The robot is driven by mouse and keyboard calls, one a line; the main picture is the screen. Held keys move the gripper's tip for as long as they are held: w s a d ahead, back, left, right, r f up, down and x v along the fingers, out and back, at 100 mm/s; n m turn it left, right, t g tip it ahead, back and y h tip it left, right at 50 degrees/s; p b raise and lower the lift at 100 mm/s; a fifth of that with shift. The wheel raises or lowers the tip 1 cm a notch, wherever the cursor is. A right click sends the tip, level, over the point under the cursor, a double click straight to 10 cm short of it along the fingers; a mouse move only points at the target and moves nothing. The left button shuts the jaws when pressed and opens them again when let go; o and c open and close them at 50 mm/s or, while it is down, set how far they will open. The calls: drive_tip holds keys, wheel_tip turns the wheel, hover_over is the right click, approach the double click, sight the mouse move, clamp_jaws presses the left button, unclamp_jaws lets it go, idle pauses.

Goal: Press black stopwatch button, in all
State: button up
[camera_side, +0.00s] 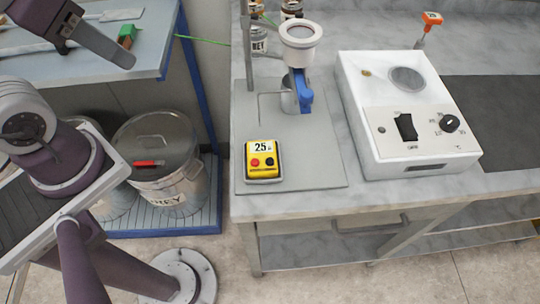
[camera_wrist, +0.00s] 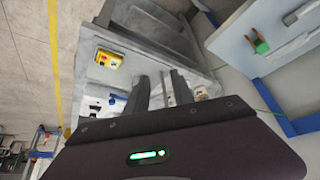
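The yellow stopwatch (camera_side: 263,160) lies at the front left of the grey plate on the bench, its display reading 25. Its black button (camera_side: 269,161) is at the right, beside a red button (camera_side: 255,162). The stopwatch also shows small at upper left in the wrist view (camera_wrist: 108,59). My gripper (camera_side: 127,60) is at the upper left of the side view, well away from the stopwatch and touching nothing visible. In the wrist view its two dark fingers (camera_wrist: 160,76) are apart with nothing between them.
Behind the stopwatch stands a white cup viscometer (camera_side: 300,42) with a blue part. A white control box (camera_side: 406,115) with a black switch and dial is to the right. A lidded metal bucket (camera_side: 160,155) and a blue-framed table (camera_side: 95,62) are at left.

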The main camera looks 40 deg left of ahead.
clamp_jaws()
idle(1.5)
